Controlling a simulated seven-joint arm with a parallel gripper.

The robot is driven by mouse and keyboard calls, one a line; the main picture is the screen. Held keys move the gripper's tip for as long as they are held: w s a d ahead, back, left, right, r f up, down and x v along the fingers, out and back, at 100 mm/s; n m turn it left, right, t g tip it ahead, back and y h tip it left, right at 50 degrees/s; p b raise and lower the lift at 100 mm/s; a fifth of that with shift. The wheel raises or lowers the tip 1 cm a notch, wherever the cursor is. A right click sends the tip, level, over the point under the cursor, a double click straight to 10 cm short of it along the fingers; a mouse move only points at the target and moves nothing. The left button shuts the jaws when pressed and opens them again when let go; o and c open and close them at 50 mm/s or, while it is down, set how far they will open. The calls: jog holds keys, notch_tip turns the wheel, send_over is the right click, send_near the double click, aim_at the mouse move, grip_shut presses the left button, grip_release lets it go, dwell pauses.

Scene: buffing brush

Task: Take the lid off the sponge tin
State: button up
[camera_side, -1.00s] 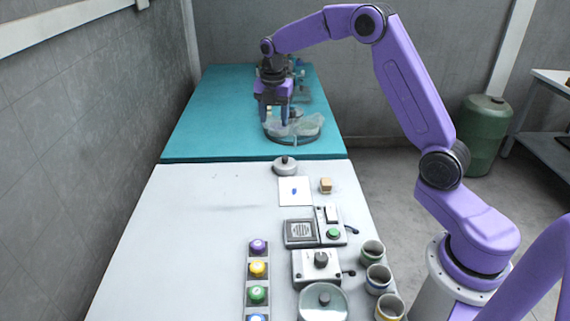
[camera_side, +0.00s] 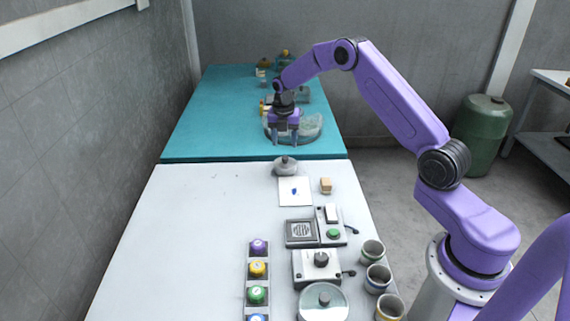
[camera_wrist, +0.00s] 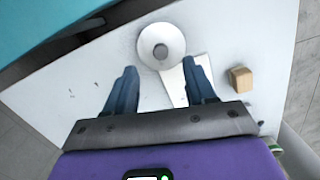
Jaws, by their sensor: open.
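A small round grey tin (camera_side: 285,168) stands near the far edge of the white table. Its lid with a centre knob (camera_wrist: 161,50) is on it, seen from above in the wrist view. I take this to be the sponge tin; no sponge shows. My gripper (camera_side: 286,141) is above and beyond the tin in the side view, apart from it, over the near end of the teal surface. In the wrist view my gripper (camera_wrist: 159,66) is open, its two blue-looking fingers spread with nothing between them, the lid ahead between and past the tips.
A white card with a blue mark (camera_side: 295,191) and a wooden block (camera_side: 326,185) lie close to the tin. A clear round tray (camera_side: 310,126) stands on the teal surface (camera_side: 215,125) beside my gripper. Switch boxes, cups and a round glass-topped dish (camera_side: 323,302) stand nearer. The white table's left is clear.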

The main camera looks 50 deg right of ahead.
aim_at(285, 157)
jog(key=shift+w+d+f, duration=0.1)
jog(key=shift+f, duration=1.55)
jog(key=shift+w+d+f, duration=0.1)
jog(key=shift+f, duration=1.55)
jog(key=shift+s, duration=0.1)
grip_shut()
